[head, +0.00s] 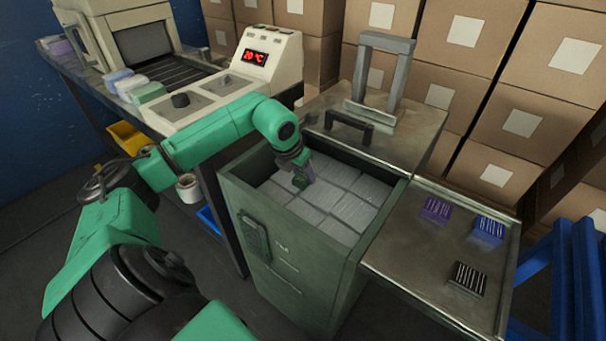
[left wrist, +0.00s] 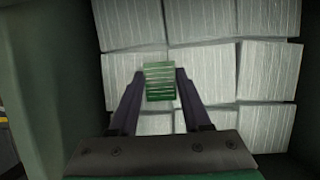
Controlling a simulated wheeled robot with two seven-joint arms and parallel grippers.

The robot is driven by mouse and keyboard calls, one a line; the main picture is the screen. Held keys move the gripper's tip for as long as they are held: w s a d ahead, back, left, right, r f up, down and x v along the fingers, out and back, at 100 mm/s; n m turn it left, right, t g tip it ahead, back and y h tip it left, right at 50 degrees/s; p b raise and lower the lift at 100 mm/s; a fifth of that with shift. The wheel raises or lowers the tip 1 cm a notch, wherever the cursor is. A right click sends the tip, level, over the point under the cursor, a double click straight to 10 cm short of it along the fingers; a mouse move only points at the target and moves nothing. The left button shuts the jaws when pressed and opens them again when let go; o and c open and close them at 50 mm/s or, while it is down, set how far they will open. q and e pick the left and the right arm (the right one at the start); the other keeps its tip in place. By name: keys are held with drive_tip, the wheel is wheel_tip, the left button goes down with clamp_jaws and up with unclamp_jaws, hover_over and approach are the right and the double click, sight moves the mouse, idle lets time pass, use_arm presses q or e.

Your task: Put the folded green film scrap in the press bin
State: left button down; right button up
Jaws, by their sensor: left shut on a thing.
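My left gripper (head: 303,179) reaches down into the open top of the dark green press bin (head: 290,275). In the left wrist view its two dark fingers (left wrist: 160,88) are shut on the folded green film scrap (left wrist: 159,82), a small green block with pale stripes. The scrap is over the grey wrapped blocks (left wrist: 205,70) that fill the bin; I cannot tell whether it touches them. In the head view the scrap is mostly hidden by the gripper. My right gripper is not in view.
A metal side shelf (head: 400,255) right of the bin holds a purple block (head: 436,209), a blue block (head: 488,230) and a black striped block (head: 468,278). A wrapping machine (head: 245,80) stands at the back left. Stacked cartons (head: 470,60) line the back.

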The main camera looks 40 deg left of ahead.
use_arm(q)
drive_tip(key=shift+f, duration=0.1)
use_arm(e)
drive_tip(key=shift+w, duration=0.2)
use_arm(q)
drive_tip(key=shift+c, duration=1.8)
unclamp_jaws()
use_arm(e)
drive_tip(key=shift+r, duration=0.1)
use_arm(q)
drive_tip(key=shift+r, duration=0.3)
drive_tip(key=b+v, duration=0.2)
drive_tip(key=v, duration=1)
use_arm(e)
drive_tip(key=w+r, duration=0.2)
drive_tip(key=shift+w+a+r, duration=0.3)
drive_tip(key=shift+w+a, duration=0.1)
